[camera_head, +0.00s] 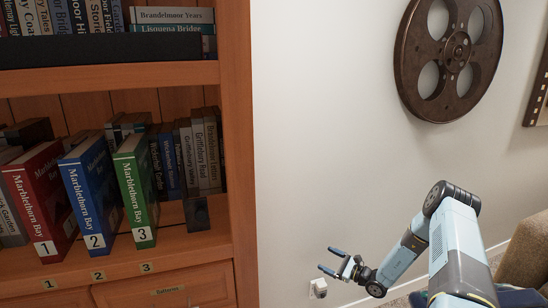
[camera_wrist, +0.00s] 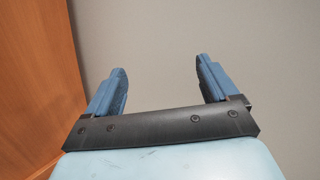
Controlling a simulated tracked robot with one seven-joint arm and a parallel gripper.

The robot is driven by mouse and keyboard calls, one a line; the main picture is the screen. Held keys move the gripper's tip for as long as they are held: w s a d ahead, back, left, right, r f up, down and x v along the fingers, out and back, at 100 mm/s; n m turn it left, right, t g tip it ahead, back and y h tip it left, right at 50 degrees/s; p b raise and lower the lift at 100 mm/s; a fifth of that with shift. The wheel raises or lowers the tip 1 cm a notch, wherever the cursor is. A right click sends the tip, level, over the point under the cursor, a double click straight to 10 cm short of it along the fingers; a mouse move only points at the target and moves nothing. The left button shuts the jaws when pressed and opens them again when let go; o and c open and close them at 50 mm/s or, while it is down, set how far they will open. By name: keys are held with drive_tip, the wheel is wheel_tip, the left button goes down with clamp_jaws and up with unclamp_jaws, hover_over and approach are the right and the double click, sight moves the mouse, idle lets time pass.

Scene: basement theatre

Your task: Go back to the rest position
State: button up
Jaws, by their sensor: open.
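My gripper (camera_head: 334,262) is open and empty, out in front of the white wall and to the right of the bookcase. In the wrist view my gripper (camera_wrist: 160,85) shows its two blue fingers wide apart with nothing between them. My arm reaches in from the lower right of the head view. On the shelf a red book (camera_head: 45,200) numbered 1, a blue book (camera_head: 92,195) numbered 2 and a green book (camera_head: 136,190) numbered 3 stand upright side by side, apart from my gripper.
The wooden bookcase (camera_head: 243,150) fills the left; its side also shows in the wrist view (camera_wrist: 35,80). A large film reel (camera_head: 448,55) hangs on the white wall (camera_head: 320,130). A brown seat (camera_head: 525,255) stands at the far right. A small outlet (camera_head: 318,288) is low on the wall.

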drive_tip(key=s+a+r+n+g+h, duration=0.15)
drive_tip(key=s+r+n+g, duration=0.3)
drive_tip(key=r, duration=0.65)
drive_tip(key=s+a+r+n+g+h, duration=0.1)
drive_tip(key=s+a+r+n+g, duration=0.3)
drive_tip(key=r, duration=0.8)
drive_tip(key=s+a+r+n+g+h, duration=0.25)
drive_tip(key=s+r+n, duration=0.3)
drive_tip(key=r, duration=0.55)
drive_tip(key=s+d+r+n+t+h, duration=0.2)
drive_tip(key=s+r, duration=0.4)
drive_tip(key=s, duration=0.4)
drive_tip(key=s+d+r+n+t+h, duration=0.2)
drive_tip(key=s+d+r+h, duration=0.1)
drive_tip(key=s+r, duration=0.4)
drive_tip(key=s+d+r+n+t+h, duration=0.1)
drive_tip(key=s+d+r+n+h, duration=0.2)
drive_tip(key=s+r, duration=0.4)
drive_tip(key=s+h, duration=0.1)
drive_tip(key=s, duration=0.5)
drive_tip(key=shift+d+t+h, duration=0.2)
drive_tip(key=shift+t+h, duration=0.2)
drive_tip(key=shift+r, duration=0.1)
drive_tip(key=shift+c, duration=0.3)
